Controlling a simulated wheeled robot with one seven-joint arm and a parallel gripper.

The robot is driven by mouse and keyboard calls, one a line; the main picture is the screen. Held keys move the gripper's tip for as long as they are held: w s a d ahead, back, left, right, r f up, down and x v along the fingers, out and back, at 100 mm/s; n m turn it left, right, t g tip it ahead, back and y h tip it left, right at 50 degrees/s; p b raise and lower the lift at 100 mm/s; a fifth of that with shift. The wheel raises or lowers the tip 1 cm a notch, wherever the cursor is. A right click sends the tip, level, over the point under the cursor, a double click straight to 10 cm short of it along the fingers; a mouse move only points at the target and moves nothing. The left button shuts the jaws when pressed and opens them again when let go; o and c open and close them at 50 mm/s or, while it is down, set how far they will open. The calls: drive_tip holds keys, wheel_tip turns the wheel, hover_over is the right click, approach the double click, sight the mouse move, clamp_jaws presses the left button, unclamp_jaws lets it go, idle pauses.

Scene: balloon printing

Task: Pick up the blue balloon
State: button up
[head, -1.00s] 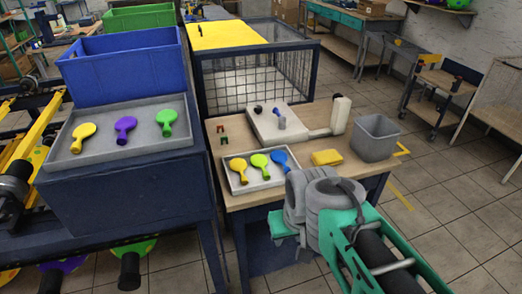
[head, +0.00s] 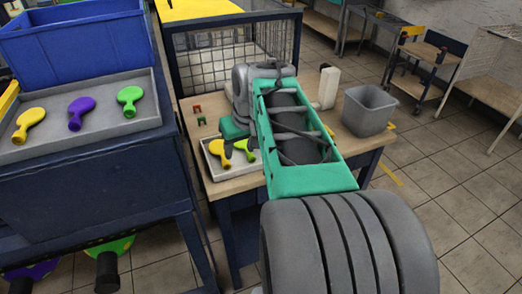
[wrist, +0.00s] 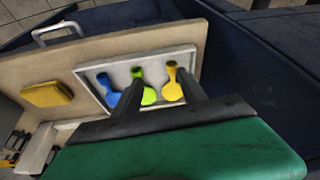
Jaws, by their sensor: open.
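The blue balloon (wrist: 113,98) lies in the small grey tray (wrist: 86,74), at the left of a row of three in the wrist view. A lime-green balloon (wrist: 148,95) lies in the middle and a yellow balloon (wrist: 172,90) at the right. My gripper (wrist: 159,78) is open and empty, its two dark fingers over the tray. The left finger lies between the blue and lime balloons in the picture, the right finger beside the yellow one. In the head view my gripper (head: 238,148) hangs over the tray (head: 215,174), and my arm hides the blue balloon.
To the left, a larger tray (head: 50,148) with yellow, purple and green balloons sits on a dark blue stand beside a blue crate (head: 75,50).

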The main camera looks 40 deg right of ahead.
drive_tip(key=shift+m+h, duration=0.4)
drive_tip(key=shift+m, duration=0.1)
drive_tip(key=d, duration=0.4)
drive_tip(key=d+f+b, duration=0.1)
drive_tip(key=d, duration=0.3)
drive_tip(key=s+d+b, duration=0.1)
drive_tip(key=d, duration=0.3)
drive_tip(key=shift+d+f, duration=0.3)
drive_tip(key=shift+f, duration=0.05)
drive_tip(key=x, duration=0.7)
drive_tip(key=shift+d+b, duration=0.25)
drive_tip(key=shift+b, duration=0.05)
clamp_jaws()
